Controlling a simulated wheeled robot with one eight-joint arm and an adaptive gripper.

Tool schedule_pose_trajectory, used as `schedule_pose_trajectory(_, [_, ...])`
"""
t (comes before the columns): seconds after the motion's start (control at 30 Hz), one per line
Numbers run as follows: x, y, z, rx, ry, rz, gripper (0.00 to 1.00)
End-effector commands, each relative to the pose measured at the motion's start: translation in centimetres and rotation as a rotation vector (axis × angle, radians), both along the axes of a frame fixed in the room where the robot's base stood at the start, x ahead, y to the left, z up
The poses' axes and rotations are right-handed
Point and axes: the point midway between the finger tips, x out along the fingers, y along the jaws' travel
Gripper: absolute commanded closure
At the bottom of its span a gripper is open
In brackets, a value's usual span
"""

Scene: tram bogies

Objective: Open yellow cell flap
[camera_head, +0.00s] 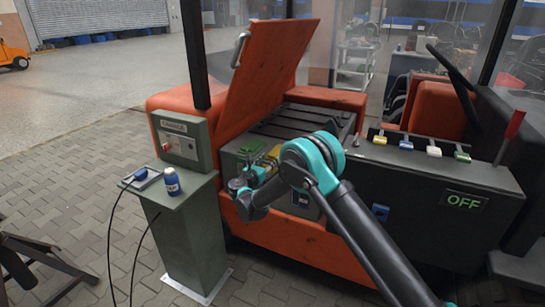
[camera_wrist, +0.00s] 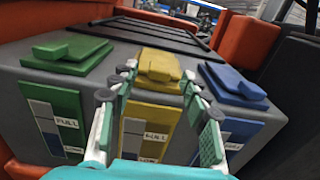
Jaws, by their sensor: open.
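The yellow cell flap (camera_wrist: 158,65) lies shut on top of the grey battery box, with a raised block on it. Below it is a yellow front panel (camera_wrist: 150,125) with a gauge and a "FULL" label. My gripper (camera_wrist: 160,74) is open and empty, its two fingers on either side of the yellow flap in the wrist view. I cannot tell whether they touch it. In the head view my gripper (camera_head: 258,172) is at the front top edge of the battery box, and my arm hides much of the flap.
A green flap (camera_wrist: 68,52) and a blue flap (camera_wrist: 233,82) flank the yellow one, both shut. The raised orange cover (camera_head: 268,75) stands behind. A green-grey pedestal (camera_head: 180,235) with a blue bottle (camera_head: 171,182) is at left. A black panel with coloured switches (camera_head: 420,147) is at right.

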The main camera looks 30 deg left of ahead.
Motion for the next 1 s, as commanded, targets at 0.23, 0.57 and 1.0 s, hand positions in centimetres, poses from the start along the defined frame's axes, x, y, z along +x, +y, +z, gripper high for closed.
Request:
schedule_pose_trajectory(0.23, [3.4, 0.0, 0.0, 0.000, 0.000, -0.001, 0.53])
schedule_pose_trajectory(0.57, [4.4, 0.0, 0.0, 0.000, 0.000, 0.001, 0.53])
schedule_pose_trajectory(1.0, [4.3, 0.0, 0.0, 0.000, 0.000, 0.000, 0.94])
